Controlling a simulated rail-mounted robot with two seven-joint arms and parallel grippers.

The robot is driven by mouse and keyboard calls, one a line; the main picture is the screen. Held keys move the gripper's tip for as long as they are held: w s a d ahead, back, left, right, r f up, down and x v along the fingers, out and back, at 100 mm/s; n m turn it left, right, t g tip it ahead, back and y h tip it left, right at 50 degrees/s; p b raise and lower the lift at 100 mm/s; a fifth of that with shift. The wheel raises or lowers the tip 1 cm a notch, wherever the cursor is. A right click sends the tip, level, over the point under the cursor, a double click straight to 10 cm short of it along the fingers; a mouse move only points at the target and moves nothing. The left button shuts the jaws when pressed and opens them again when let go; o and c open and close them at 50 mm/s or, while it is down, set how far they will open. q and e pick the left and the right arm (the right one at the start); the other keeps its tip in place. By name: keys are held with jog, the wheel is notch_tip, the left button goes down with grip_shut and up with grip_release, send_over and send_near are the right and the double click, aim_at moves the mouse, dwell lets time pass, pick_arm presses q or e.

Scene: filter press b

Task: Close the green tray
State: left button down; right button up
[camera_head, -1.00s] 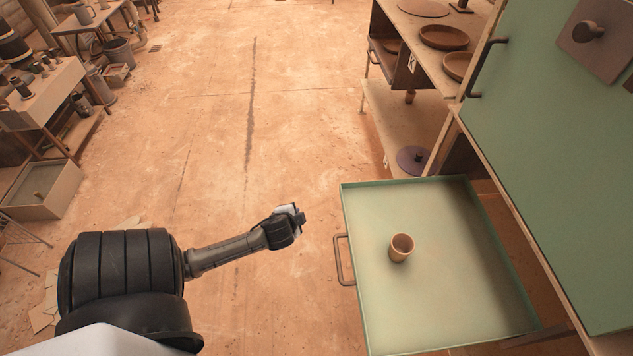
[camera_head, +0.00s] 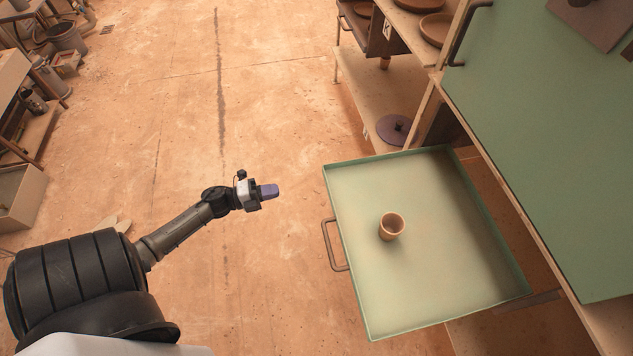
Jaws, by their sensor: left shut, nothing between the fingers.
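The green tray (camera_head: 375,290) is a shallow drawer-like tray, pulled out from the cabinet on the right. Its metal handle (camera_head: 330,246) is on its left side. A small tan cup (camera_head: 391,227) stands upright inside the tray. My left gripper (camera_head: 270,191) is shut and empty, to the left of the tray and apart from it and its handle. My right gripper is not in view.
A green panel (camera_head: 560,150) with a dark handle (camera_head: 465,35) stands above the tray on the right. Shelves (camera_head: 370,100) with brown bowls and a purple disc (camera_head: 394,129) are behind the tray. Open floor (camera_head: 260,110) lies left of the tray. A bench and bins are at far left.

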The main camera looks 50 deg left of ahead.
pick_arm(q)
jog(key=b, duration=0.4)
send_near(326, 181)
jog(key=shift+m, duration=0.3)
jog(key=x, duration=0.6)
jog(key=shift+d, duration=0.1)
jog(key=shift+x, duration=0.75)
jog(key=shift+w, duration=0.1)
